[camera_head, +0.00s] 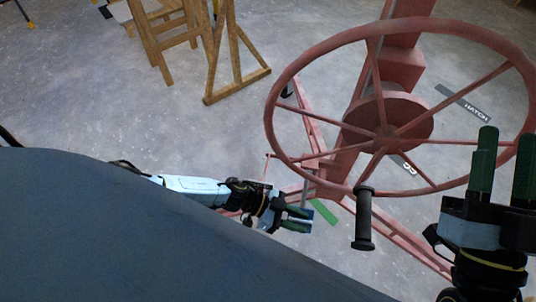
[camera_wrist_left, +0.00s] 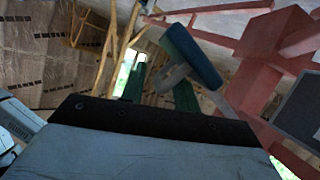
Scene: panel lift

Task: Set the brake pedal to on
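The brake pedal is not clearly identifiable. A blue bar on a grey bracket (camera_wrist_left: 193,55), possibly the pedal, shows in the left wrist view just past my left fingertips. In the head view a thin grey upright (camera_head: 305,194) stands by my left gripper (camera_head: 309,220), low beside the red frame. The left fingers also show in the wrist view (camera_wrist_left: 160,85), spread apart with the bracket close to the gap; I cannot tell whether they touch it. My right gripper (camera_head: 504,165) is open and empty at the right, in front of the handwheel.
A large red handwheel (camera_head: 310,52) with a black crank handle (camera_head: 365,218) stands on a red frame (camera_head: 405,66). A wooden trestle (camera_head: 238,88) stands behind; floor at left is clear.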

